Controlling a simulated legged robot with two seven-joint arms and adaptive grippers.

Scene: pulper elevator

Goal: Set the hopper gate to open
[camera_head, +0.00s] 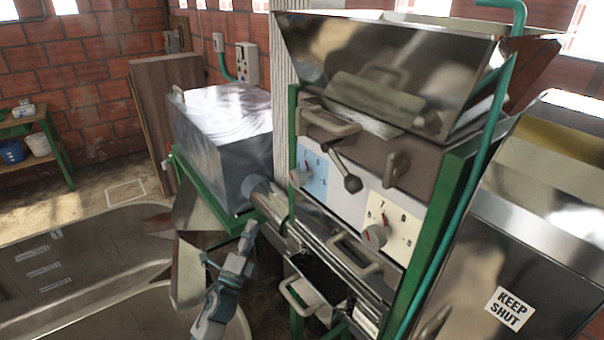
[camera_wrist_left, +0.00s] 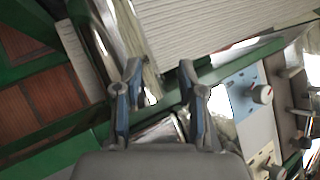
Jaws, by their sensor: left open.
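The steel hopper (camera_head: 390,55) tops the green-framed machine in the head view, with a handled plate (camera_head: 375,95) at its lower front. Below are a grey bar handle (camera_head: 328,122) and a lever with a dark ball knob (camera_head: 352,183). I cannot tell which part is the hopper gate. My left gripper (camera_head: 228,245) is low and left of the machine's front panel, apart from these handles. In the left wrist view, its fingers (camera_wrist_left: 160,75) are spread with nothing clearly between them. My right gripper is not in view.
A blue dial plate (camera_head: 314,172) and a cream dial plate (camera_head: 400,228) have red-marked knobs. A steel box (camera_head: 222,135) stands behind left. A steel cabinet (camera_head: 535,235) marked "KEEP SHUT" is at right. A steel basin (camera_head: 75,255) fills the lower left. A green pipe (camera_head: 470,200) runs down the machine's right.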

